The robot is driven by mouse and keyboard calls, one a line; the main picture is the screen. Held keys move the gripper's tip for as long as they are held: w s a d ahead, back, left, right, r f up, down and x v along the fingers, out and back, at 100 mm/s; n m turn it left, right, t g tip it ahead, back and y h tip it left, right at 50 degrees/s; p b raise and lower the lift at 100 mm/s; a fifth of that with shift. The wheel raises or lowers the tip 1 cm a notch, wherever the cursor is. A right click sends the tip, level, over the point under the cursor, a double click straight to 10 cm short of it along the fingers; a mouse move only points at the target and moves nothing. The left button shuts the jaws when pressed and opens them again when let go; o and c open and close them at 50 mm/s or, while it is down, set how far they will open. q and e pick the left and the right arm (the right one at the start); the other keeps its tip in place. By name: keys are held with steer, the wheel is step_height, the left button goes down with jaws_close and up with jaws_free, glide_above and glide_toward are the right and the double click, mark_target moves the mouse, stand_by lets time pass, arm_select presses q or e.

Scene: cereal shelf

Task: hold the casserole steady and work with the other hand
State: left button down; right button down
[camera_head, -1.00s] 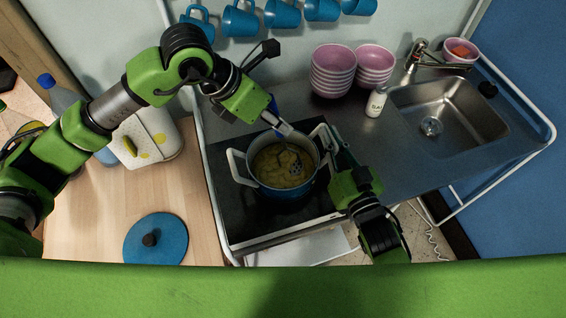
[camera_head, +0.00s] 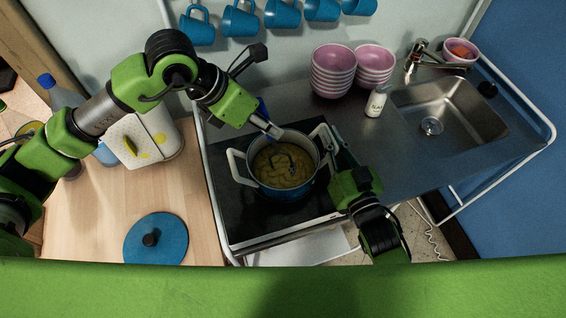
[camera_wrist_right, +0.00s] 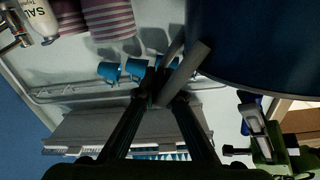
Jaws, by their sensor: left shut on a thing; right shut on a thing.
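The casserole (camera_head: 290,190), a blue pot with light handles, stands on the black stove with yellowish, lumpy food (camera_head: 284,168) inside. My right gripper (camera_head: 334,146) is shut on its right handle; in the right wrist view the fingers (camera_wrist_right: 157,88) close around the grey handle (camera_wrist_right: 188,70) beside the dark blue pot wall (camera_wrist_right: 265,45). My left gripper (camera_head: 274,130) is above the pot's back rim, shut on a masher with a blue handle (camera_head: 262,107). The masher's lower end is in the food and mostly hidden.
A blue lid (camera_head: 156,240) lies on the wooden counter at left. Stacked pink bowls (camera_head: 333,72), a white salt shaker (camera_head: 376,102) and a sink (camera_head: 450,108) are at right. Blue mugs (camera_head: 239,20) hang behind. The black stove top (camera_head: 237,205) is clear around the pot.

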stand_by(0.4)
arm_select(q)
steer(key=shift+r, duration=6.5)
steer(key=shift+w+a+f, duration=0.1)
steer(key=shift+a+f, duration=0.3)
steer(key=shift+a, duration=0.25)
steer(key=shift+w+a+f, duration=0.1)
steer(key=shift+a+f, duration=0.25)
steer(key=shift+a, duration=0.25)
steer(key=shift+s+d+f, duration=0.1)
steer(key=shift+d+f, duration=0.3)
steer(key=shift+f, duration=1.5)
steer(key=shift+s+d+f, duration=0.1)
steer(key=shift+d+f, duration=0.3)
steer(key=shift+f, duration=1.5)
steer(key=shift+s+d+f, duration=0.1)
steer(key=shift+d+f, duration=0.3)
steer(key=shift+f, duration=1.7)
steer(key=shift+r, duration=0.1)
